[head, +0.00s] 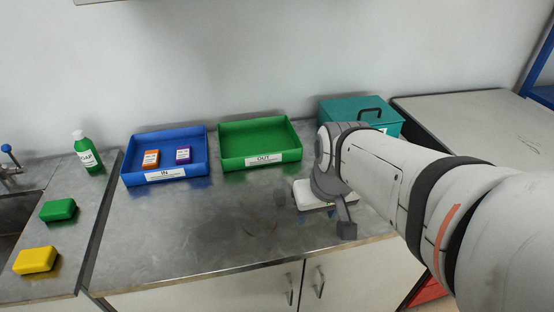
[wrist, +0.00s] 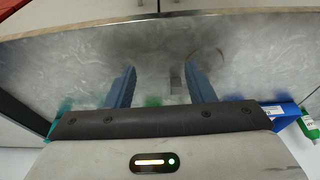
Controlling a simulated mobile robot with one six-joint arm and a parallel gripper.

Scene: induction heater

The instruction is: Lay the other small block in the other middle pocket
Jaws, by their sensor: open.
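Two small labelled blocks, one orange (head: 151,158) and one purple (head: 183,155), lie apart in the blue IN tray (head: 165,176). I cannot tell which one the task means. No pocketed holder is seen in either view.
The green OUT tray (head: 260,161) is empty. A teal box (head: 388,123) with a dark handle stands behind my arm. A soap bottle (head: 86,152), green block (head: 58,210) and yellow block (head: 35,260) are left by the sink. The counter's middle (head: 200,225) is clear.

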